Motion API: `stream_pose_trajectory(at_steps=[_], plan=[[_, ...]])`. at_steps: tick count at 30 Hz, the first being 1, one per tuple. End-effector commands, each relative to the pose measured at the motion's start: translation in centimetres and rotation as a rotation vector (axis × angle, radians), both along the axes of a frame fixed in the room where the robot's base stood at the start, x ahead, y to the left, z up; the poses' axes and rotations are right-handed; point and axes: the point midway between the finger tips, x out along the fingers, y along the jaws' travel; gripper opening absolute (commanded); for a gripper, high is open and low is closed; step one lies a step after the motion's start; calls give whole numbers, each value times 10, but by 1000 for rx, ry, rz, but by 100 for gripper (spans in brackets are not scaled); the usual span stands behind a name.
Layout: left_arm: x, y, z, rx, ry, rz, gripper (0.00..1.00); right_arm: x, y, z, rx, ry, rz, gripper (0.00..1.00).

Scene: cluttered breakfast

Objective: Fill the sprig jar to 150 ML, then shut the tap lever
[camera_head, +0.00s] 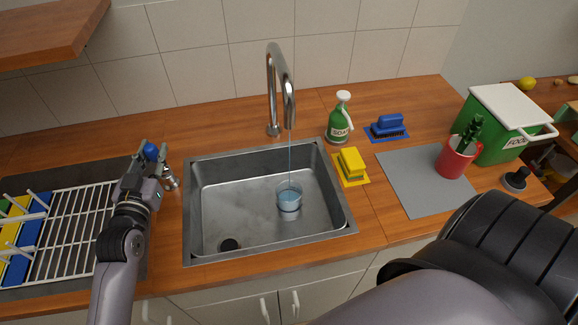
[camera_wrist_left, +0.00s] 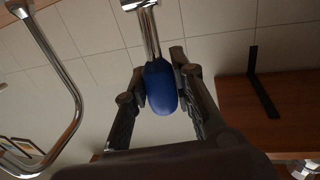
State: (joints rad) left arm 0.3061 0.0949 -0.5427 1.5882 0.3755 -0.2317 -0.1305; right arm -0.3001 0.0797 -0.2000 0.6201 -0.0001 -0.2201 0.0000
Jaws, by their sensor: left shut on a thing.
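A clear jar (camera_head: 289,201) stands upright in the sink basin under the tap (camera_head: 289,95). A thin stream of water falls from the spout into it, and bluish water shows inside. Its markings are too small to read. My left gripper (camera_head: 147,157) is at the left of the sink, shut on the blue-ended tap lever (camera_head: 151,150). In the left wrist view the blue lever end (camera_wrist_left: 161,88) sits between the fingers, with its metal rod running up. My right arm fills the lower right of the head view; its gripper is not in view.
A dish rack (camera_head: 70,230) lies left of the sink (camera_head: 270,245). To the right are a soap bottle (camera_head: 340,122), yellow sponge (camera_head: 350,162), blue brush (camera_head: 388,124), grey mat (camera_head: 415,190), red cup with green stems (camera_head: 453,163) and green food bin (camera_head: 490,135).

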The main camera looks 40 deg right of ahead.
Motion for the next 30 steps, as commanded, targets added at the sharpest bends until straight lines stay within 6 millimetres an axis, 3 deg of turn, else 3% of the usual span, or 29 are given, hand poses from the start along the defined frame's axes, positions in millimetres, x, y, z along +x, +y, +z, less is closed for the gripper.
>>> stream_pose_trajectory(at_steps=[8, 15, 16, 24, 30], plan=[[1, -2, -2, -1, 4, -2, 0, 0, 0, -2, 0, 0, 0, 48], [17, -8, 0, -3, 1, -1, 0, 0, 0, -10, 0, 0, 0, 48], [16, -7, 1, -2, 2, -1, 25, 0, 0, -8, 0, 0, 0, 48], [15, -7, 1, -1, 1, 0, 43, 0, 0, -7, 0, 0, 0, 48], [15, -6, 1, -1, 1, 0, 44, 0, 0, -7, 0, 0, 0, 48]])
